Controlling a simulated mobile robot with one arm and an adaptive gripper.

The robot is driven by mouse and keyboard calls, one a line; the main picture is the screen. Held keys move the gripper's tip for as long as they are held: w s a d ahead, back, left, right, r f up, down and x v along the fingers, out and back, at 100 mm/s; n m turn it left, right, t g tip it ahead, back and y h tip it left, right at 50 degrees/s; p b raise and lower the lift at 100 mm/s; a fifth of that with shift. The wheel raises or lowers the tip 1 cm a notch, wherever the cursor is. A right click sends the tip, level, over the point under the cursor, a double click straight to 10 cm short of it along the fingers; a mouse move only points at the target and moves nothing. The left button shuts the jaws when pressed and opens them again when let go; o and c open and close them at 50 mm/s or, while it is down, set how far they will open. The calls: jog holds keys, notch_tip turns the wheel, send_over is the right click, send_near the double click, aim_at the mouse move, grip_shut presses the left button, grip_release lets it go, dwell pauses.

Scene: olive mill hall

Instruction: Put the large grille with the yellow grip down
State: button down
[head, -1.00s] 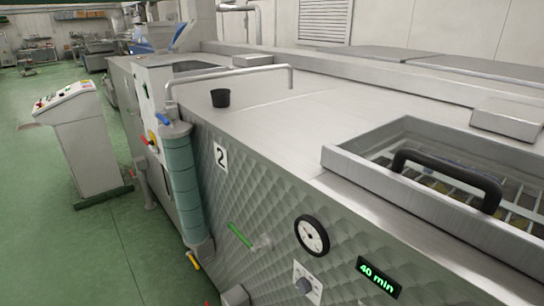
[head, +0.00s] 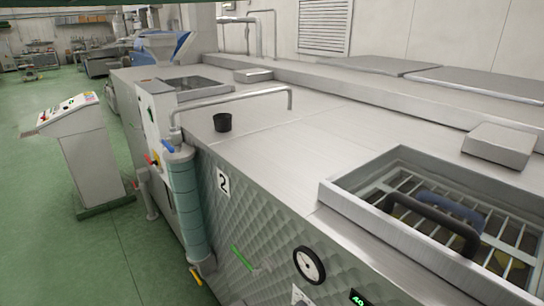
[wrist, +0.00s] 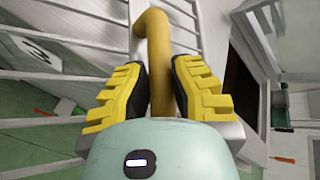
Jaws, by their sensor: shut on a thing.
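In the wrist view my gripper (wrist: 160,82) has its yellow-and-black fingers closed on the yellow grip (wrist: 153,32) from both sides. The grip is a thick bent bar. Pale metal bars of the large grille (wrist: 182,22) show behind it; most of the grille is out of view or hidden. I cannot tell whether the grille touches anything. In the head view neither my gripper nor the held grille shows. There, a square framed opening (head: 345,203) in the steel machine top holds bars, with a black handle (head: 432,222) and a blue handle (head: 455,210).
A small black cup (head: 222,122) stands on the steel top (head: 290,140), near a raised pipe rail (head: 240,98). A grey box (head: 499,146) sits behind the opening. A control console (head: 82,150) stands at left on open green floor.

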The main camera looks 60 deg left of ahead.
jog(key=shift+w+a+p, duration=0.55)
jog(key=shift+a, duration=0.3)
jog(key=shift+w+a+r+p, duration=0.1)
jog(key=shift+w+a+p, duration=0.05)
jog(key=shift+a+p, duration=0.25)
jog(key=shift+p, duration=0.5)
jog(key=shift+f+p, duration=0.6)
jog(key=shift+f, duration=0.1)
jog(key=shift+d+f+p, duration=0.2)
jog(key=shift+f+p, duration=0.2)
jog(key=shift+p, duration=0.65)
jog(key=shift+a+f+p, duration=0.15)
jog(key=shift+f+p, duration=0.3)
jog(key=shift+f, duration=0.3)
jog(key=c, duration=1)
grip_release()
jog(key=shift+f, duration=0.1)
